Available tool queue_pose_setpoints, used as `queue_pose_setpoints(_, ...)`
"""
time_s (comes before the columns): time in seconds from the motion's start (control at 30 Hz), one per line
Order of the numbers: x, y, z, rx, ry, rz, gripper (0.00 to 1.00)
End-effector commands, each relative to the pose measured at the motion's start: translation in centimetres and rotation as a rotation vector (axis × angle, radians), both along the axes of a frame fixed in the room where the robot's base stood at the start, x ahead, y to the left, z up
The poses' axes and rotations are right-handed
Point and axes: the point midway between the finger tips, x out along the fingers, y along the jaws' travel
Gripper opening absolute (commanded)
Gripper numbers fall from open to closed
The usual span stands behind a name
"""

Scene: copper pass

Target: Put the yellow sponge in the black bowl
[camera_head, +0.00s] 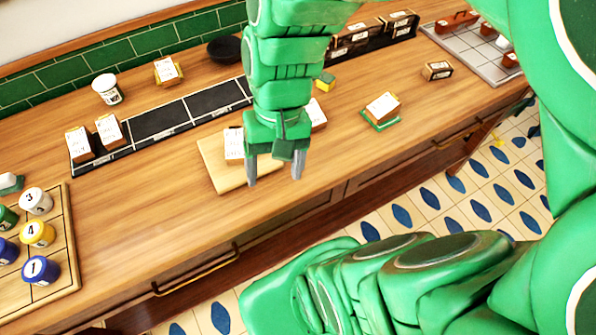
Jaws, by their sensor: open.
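The black bowl (225,51) stands at the back of the wooden counter, close to the green tiled wall, left of my arm. A small yellow block with green on it, which looks like the yellow sponge (327,79), lies on the counter just right of my arm; my arm may hide part of it. My gripper (274,172) points down with its two grey fingers apart and nothing between them. It shows in front of the light wooden board (225,180), nearer the front edge than the sponge and the bowl.
A black divided tray (165,122) holds boxes. A white tub (106,89) and another box (168,70) are at the back left. Numbered jars (40,270) fill a rack at left. A box on a green base (382,110) stands right.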

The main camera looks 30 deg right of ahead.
Motion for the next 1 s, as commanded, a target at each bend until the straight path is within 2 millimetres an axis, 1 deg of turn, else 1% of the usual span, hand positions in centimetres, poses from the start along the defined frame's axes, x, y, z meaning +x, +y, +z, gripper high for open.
queue_pose_setpoints(0.03, -1.0, -0.3, 0.3, -0.037, -0.008, 0.052, 0.72)
queue_pose_setpoints(0.1, -2.1, -0.8, 0.7, -0.081, -0.017, 0.112, 0.72)
queue_pose_setpoints(0.2, -3.1, -1.6, 1.2, -0.13, -0.028, 0.173, 0.72)
queue_pose_setpoints(0.33, -3.9, -2.2, 1.5, -0.165, -0.034, 0.217, 0.72)
queue_pose_setpoints(0.83, -4.1, -2.4, 1.6, -0.171, -0.034, 0.23, 0.72)
queue_pose_setpoints(0.93, -3.6, -2.4, 1.7, -0.17, -0.035, 0.241, 0.72)
queue_pose_setpoints(1.0, -2.7, -2.5, 1.8, -0.167, -0.039, 0.258, 0.72)
